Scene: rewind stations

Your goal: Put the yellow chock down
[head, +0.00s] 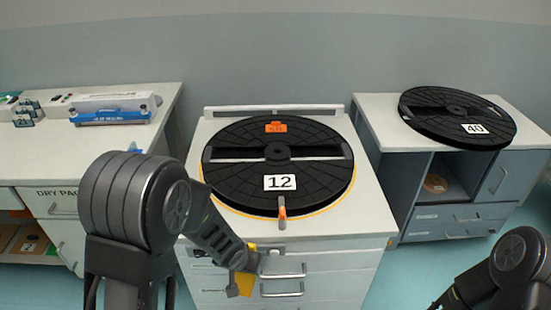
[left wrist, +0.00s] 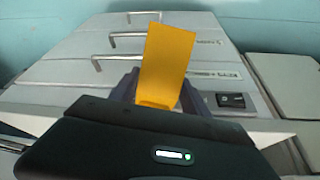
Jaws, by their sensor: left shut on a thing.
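The yellow chock (head: 245,284) is held by my left gripper (head: 240,274), in front of the drawers of the middle station (head: 362,212). In the left wrist view the chock (left wrist: 166,62) is a flat yellow-orange piece standing up between the dark fingers of the left gripper (left wrist: 158,98). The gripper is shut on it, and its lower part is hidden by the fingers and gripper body. The head view shows only part of my right arm at the lower right; its gripper is out of the picture.
A reel labelled 40 (head: 440,105) lies on the right cabinet. The left bench (head: 80,150) holds a sealer (head: 115,108).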

